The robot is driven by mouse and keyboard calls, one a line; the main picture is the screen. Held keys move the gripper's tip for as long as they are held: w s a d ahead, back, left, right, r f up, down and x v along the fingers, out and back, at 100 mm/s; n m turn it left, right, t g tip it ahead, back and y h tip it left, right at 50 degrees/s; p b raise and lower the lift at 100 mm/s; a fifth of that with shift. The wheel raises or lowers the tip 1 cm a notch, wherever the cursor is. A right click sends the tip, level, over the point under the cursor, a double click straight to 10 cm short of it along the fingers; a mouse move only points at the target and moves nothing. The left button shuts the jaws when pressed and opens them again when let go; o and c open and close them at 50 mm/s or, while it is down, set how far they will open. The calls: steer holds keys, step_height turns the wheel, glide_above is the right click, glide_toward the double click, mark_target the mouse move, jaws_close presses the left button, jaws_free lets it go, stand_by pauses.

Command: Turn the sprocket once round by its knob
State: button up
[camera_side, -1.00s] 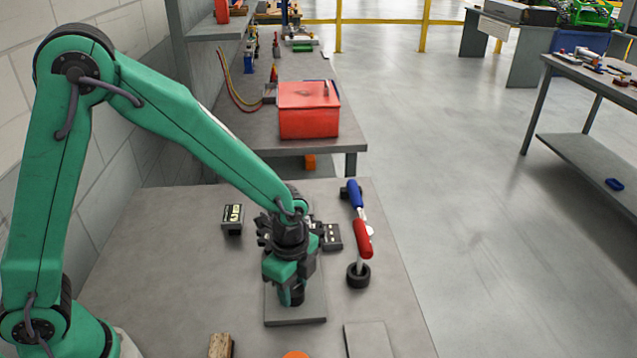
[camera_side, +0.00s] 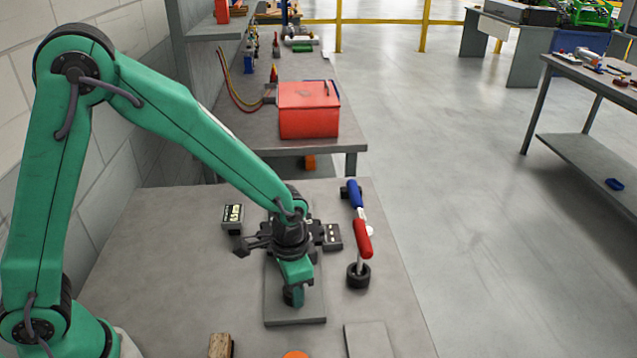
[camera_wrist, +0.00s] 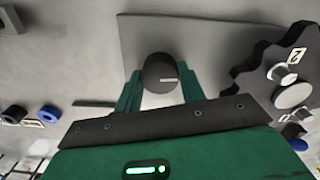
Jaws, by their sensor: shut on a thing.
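The sprocket (camera_wrist: 262,62) is a dark toothed disc with a numbered label and silver round parts, at the right of the wrist view and cut off by its edge. In the side view, my wrist blocks a clear sight of it. The knob (camera_wrist: 160,73) is a round black cap with a short pale line, above a grey plate (camera_wrist: 205,35). My gripper (camera_wrist: 160,95) has its green fingers on both sides of the knob and is shut on it. In the side view, my gripper (camera_side: 293,295) points down at the grey plate (camera_side: 297,316).
A small display box (camera_side: 233,217) stands left of my wrist. A flat grey piece (camera_side: 367,340) and a wooden block (camera_side: 221,345) lie at the front.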

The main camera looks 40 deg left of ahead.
steer(key=n, duration=0.4)
steer(key=shift+n, duration=0.3)
steer(key=n, duration=0.3)
steer(key=shift+n, duration=0.4)
steer(key=n, duration=0.8)
steer(key=shift+n, duration=0.4)
steer(key=o, duration=1)
steer(key=shift+r, duration=0.1)
